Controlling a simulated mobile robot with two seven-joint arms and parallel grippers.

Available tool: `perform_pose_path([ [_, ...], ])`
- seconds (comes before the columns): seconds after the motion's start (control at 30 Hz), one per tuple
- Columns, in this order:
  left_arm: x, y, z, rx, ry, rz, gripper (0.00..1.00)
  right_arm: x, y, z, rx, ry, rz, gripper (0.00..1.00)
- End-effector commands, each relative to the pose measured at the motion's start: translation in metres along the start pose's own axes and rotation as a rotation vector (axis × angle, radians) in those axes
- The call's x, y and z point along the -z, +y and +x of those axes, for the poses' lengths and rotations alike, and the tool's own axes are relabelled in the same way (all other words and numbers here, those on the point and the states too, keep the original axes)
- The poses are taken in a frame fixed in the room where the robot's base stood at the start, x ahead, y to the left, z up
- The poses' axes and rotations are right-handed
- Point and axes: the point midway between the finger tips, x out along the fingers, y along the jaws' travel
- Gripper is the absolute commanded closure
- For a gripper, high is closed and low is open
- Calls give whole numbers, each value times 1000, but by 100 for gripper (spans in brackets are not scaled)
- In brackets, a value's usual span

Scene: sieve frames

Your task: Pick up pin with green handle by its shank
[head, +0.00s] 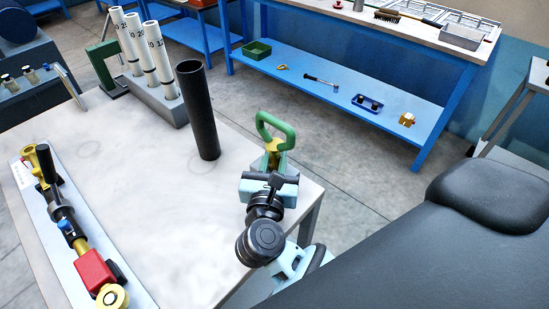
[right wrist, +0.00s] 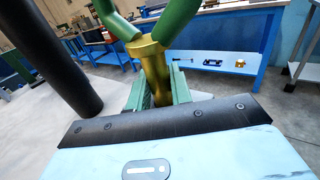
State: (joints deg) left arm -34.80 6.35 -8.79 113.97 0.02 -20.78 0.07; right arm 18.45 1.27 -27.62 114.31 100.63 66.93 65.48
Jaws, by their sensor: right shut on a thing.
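The pin with the green handle (head: 287,128) is at the right side of the grey table in the head view. Its green loop handle points up and its brass shank (head: 273,147) is below. My right gripper (head: 269,163) is shut on the brass shank from the near side. In the right wrist view the brass shank (right wrist: 150,72) stands between the two green fingers of my right gripper (right wrist: 157,92), with the green handle above. The lower end of the shank is hidden by the gripper. My left gripper is not in view.
A black upright tube (head: 198,110) stands on the table (head: 150,215), just left of the pin. White numbered tubes (head: 143,52) stand in a grey rack behind it. A plate with a red-and-brass valve assembly (head: 93,268) lies at left. A blue bench (head: 350,100) stands beyond.

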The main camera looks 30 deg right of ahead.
Motion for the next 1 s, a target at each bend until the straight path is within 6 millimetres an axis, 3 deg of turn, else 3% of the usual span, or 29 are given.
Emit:
perform_pose_path([
  [0.53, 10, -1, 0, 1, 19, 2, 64, -10, 0, 0, 1, -3, 4, 100],
  [1.0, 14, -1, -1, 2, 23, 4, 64, -86, 0, 0, 1, -6, 7, 100],
])
